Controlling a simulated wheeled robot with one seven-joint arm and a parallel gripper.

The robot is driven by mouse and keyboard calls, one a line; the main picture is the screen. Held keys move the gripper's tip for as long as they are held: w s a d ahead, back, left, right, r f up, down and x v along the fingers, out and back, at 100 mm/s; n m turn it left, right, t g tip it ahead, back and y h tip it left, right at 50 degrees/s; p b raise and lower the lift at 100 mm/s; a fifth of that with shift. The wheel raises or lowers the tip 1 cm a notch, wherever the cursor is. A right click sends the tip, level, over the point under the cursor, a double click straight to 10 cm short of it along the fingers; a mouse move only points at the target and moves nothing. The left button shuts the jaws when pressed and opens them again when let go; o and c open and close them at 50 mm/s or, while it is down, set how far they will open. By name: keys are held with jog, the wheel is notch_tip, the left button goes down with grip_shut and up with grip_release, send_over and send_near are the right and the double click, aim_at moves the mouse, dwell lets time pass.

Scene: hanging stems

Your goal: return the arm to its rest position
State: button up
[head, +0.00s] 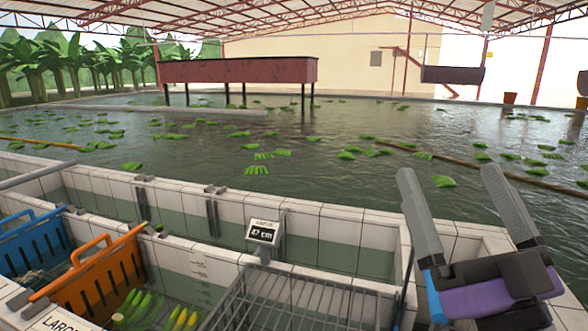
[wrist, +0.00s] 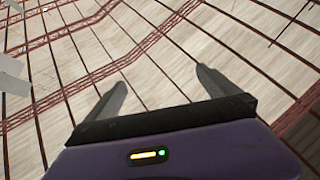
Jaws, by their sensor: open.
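My gripper (head: 452,205) is at the right of the head view, raised over the tiled tank edge, with its two grey fingers pointing up and spread apart. Nothing is between them. The wrist view shows the same gripper (wrist: 158,90) with both fingers open and empty against the roof. The purple wrist body shows below the fingers in both views.
A "47 cm" display (head: 264,233) stands on the tiled wall. A wire rack (head: 300,300) lies at front centre. Banana clusters float in the pool (head: 330,180).

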jog(key=s+d+f+m+g+h, duration=0.1)
jog(key=s+f+m+h, duration=0.15)
jog(key=f, duration=0.45)
jog(key=s+d+f+m+g+h+b, duration=0.1)
jog(key=s+f+m+h, duration=0.2)
jog(key=f, duration=0.4)
jog(key=s+d+f+m+g+h, duration=0.1)
jog(key=s+d+f+h, duration=0.1)
jog(key=s+f, duration=0.45)
jog(key=s+a+f+n+g+y+b, duration=0.2)
jog(key=s+f+n+g, duration=0.3)
jog(key=s+f, duration=1.5)
jog(key=g+y, duration=0.1)
jog(key=g, duration=0.1)
jog(key=shift+a+f+g, duration=0.25)
jog(key=shift+a+g, duration=0.05)
